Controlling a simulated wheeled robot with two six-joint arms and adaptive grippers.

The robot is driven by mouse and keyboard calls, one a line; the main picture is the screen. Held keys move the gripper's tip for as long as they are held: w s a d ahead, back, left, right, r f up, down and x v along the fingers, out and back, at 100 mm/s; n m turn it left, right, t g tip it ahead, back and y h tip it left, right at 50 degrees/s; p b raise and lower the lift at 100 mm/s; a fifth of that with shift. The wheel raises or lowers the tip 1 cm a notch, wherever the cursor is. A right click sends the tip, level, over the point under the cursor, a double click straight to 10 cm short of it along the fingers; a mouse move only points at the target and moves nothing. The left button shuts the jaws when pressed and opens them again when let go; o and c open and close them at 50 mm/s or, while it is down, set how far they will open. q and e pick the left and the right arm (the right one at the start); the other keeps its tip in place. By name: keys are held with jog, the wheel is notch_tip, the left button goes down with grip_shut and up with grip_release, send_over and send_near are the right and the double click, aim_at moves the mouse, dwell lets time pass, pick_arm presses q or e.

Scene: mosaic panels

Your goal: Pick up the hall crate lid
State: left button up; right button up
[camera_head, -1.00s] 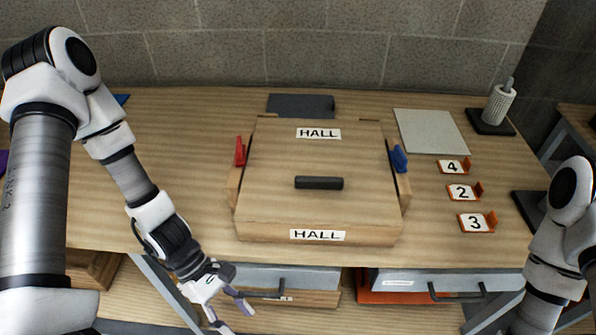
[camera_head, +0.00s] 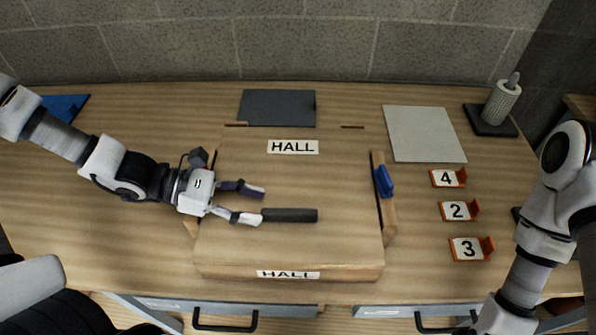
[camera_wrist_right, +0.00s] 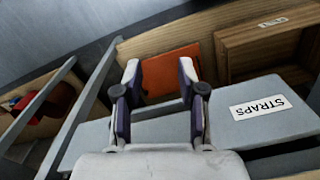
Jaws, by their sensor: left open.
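The hall crate lid (camera_head: 330,178) is a wooden panel on the crate on the table, with a HALL label (camera_head: 293,147) on top and a dark bar handle (camera_head: 289,215) across its middle. A second HALL label (camera_head: 288,274) is on the crate's front. My left gripper (camera_head: 262,206) is over the lid, its open fingers pointing right at the handle's left end. I cannot tell whether they touch it.
A blue clip (camera_head: 383,182) is on the crate's right side.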

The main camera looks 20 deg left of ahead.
aim_at(280, 211)
pick_arm(q)
jog(key=shift+s+d+f+b, duration=0.45)
jog(key=shift+d+b, duration=0.15)
jog(key=shift+d, duration=0.1)
jog(key=shift+w+r+x, duration=0.1)
jog(key=shift+w+x, duration=0.1)
jog(key=shift+x, duration=0.8)
jog(key=shift+w+r+x, duration=0.1)
jog(key=shift+w+x, duration=0.1)
jog(key=shift+x, duration=0.75)
jog(key=shift+w+r+x, duration=0.1)
jog(key=shift+w+x, duration=0.15)
jog(key=shift+x, duration=0.75)
jog(key=shift+a, duration=0.2)
jog(key=shift+c, duration=1)
grip_shut()
